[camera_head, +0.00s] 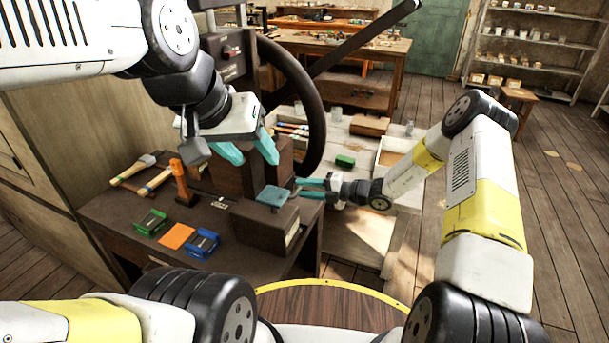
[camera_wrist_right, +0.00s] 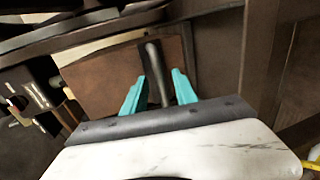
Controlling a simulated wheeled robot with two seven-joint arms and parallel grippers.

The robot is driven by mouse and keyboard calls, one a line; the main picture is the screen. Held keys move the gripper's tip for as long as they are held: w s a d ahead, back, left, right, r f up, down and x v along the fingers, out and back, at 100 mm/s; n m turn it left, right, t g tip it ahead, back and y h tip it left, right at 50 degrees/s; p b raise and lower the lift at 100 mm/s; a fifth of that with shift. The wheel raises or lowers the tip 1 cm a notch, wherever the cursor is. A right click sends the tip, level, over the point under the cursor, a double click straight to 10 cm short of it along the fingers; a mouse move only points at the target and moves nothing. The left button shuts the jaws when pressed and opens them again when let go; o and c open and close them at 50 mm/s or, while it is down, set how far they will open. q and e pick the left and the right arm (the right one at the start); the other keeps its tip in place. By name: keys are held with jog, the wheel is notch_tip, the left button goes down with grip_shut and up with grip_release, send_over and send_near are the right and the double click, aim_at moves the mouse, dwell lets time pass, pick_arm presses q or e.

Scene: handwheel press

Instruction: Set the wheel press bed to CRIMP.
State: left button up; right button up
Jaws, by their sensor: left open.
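The press is a dark brown machine with a large black handwheel (camera_head: 312,85); a long dark bar crosses it. Its bed block (camera_head: 252,222) stands below, with a teal pad (camera_head: 272,196) on top and a pale plate (camera_head: 292,236) whose marks are too small to read. My left gripper (camera_head: 247,152) is open and empty above the bed, in front of the press column. My right gripper (camera_head: 299,188) is at the press's right side. In the right wrist view its teal fingers (camera_wrist_right: 157,92) are apart, with a grey rod (camera_wrist_right: 154,68) between them and gaps showing beside it.
On the press table (camera_head: 115,215) lie a green block (camera_head: 150,222), an orange square (camera_head: 176,236) and a blue block (camera_head: 203,243). An orange upright tool (camera_head: 181,184) and hammers (camera_head: 135,172) stand or lie behind. A pale bench with a green block (camera_head: 345,161) is at the right.

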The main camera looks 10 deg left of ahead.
jog(key=v, duration=0.5)
jog(key=s+d+r+n+g+h, duration=0.25)
jog(key=s+r+n, duration=0.45)
jog(key=r+n, duration=0.35)
jog(key=s+d+r+n+g+h, duration=0.15)
jog(key=s+r+n+h, duration=0.25)
jog(key=s+r+n, duration=0.5)
jog(key=s+d+r+n+t+h, duration=0.6)
jog(key=s+d+r+n, duration=0.6)
jog(key=n, duration=0.8)
jog(key=s+d, duration=0.2)
jog(key=shift+s, duration=0.35)
jog(key=shift+a+r, duration=0.1)
jog(key=shift+r, duration=0.05)
